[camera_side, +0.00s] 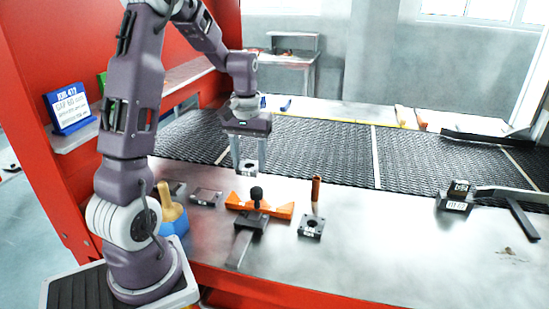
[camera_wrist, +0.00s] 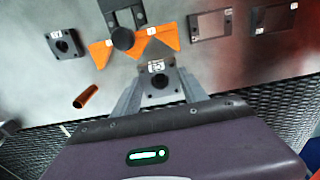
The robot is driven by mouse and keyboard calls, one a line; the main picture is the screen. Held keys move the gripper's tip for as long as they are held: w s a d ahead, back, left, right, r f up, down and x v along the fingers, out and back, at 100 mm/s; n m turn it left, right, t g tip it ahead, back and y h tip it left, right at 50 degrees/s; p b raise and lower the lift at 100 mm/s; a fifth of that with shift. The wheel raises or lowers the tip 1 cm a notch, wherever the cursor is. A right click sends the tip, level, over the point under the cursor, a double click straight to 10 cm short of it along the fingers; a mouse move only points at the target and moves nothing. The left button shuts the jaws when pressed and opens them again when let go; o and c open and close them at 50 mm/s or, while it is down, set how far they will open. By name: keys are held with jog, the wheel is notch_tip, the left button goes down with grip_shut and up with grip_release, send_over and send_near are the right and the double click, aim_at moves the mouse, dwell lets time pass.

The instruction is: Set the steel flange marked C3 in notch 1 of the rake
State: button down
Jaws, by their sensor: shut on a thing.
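My gripper (camera_side: 248,158) is shut on a square steel flange (camera_side: 247,168) with a round hole, held above the metal table near the belt's edge. In the wrist view my gripper (camera_wrist: 157,88) has a finger on each side of this flange (camera_wrist: 158,87), whose white label appears to read C3. The orange rake (camera_side: 281,211) lies on the table, in front of and below the held flange in the side view. In the wrist view the rake (camera_wrist: 165,38) has V-shaped notches and small white number labels, too small to read surely. A black knob (camera_side: 256,193) stands at its middle.
A second flange (camera_side: 311,228) lies right of the rake, with an upright copper tube (camera_side: 316,191) behind it. A flat square plate (camera_side: 206,197) and a wooden-handled blue tool (camera_side: 172,215) are at left. A black device (camera_side: 455,203) stands at right. The dark mesh belt (camera_side: 330,150) runs behind.

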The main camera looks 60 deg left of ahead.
jog(key=shift+f, duration=3.3)
jog(key=shift+f, duration=0.55)
jog(key=c, duration=0.5)
grip_release()
